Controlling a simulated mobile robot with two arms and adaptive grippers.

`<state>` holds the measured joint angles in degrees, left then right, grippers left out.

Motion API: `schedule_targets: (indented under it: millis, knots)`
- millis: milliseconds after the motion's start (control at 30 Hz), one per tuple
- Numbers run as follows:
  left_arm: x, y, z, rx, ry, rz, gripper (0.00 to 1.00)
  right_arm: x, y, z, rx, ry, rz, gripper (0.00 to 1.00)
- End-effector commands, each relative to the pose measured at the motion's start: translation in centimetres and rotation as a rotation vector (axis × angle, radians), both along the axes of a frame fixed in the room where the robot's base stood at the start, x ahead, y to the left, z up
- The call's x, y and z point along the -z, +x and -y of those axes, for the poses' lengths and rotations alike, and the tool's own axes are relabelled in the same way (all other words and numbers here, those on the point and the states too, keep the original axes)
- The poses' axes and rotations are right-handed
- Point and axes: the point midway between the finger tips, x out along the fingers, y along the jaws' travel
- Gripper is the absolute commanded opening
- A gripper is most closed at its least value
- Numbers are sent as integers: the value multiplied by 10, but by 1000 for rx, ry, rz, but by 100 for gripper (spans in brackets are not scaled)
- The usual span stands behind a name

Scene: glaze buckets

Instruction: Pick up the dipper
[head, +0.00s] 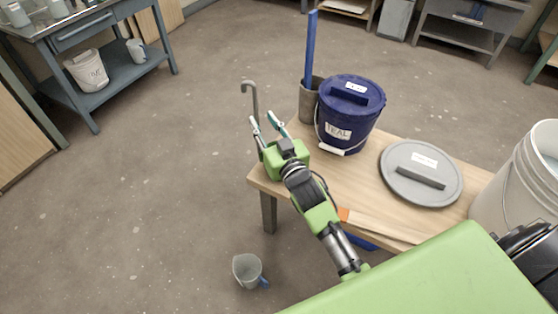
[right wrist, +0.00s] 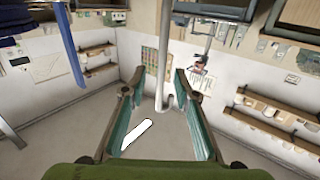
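The dipper, as I take it, is the thin grey rod with a hooked top (head: 250,88) at the table's left end; its lower part is hidden behind my gripper. My right gripper (head: 265,122) is open, with its teal-lined fingers apart, close beside the rod. In the right wrist view, which looks upside down, the hook (right wrist: 165,103) shows between the open fingers (right wrist: 164,112). I cannot tell whether they touch it. My left gripper is not in view.
On the wooden table (head: 375,215) stand a blue lidded bucket (head: 350,115), a grey holder (head: 310,100) with a blue stick (head: 311,45), and a grey lid (head: 405,165). A white bucket (head: 515,185) stands at right. A mug (head: 245,268) is on the floor.

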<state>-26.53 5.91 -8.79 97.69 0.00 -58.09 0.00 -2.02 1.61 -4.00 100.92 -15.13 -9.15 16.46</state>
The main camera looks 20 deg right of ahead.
Motion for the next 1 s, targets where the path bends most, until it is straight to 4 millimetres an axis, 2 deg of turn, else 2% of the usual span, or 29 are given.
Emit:
schedule_targets:
  millis: [133, 400, 700, 800, 1000]
  knots:
    - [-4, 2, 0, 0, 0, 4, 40, -3, 12, -1, -1, -1, 2, 28]
    - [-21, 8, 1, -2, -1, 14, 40, -7, 49, -4, -1, -1, 0, 28]
    - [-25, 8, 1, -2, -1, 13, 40, -8, 54, -4, -1, -1, 0, 28]
    - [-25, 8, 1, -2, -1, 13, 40, -8, 54, -4, -1, -1, 0, 2]
    - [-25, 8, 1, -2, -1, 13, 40, -9, 54, -4, -1, -2, 2, 0]
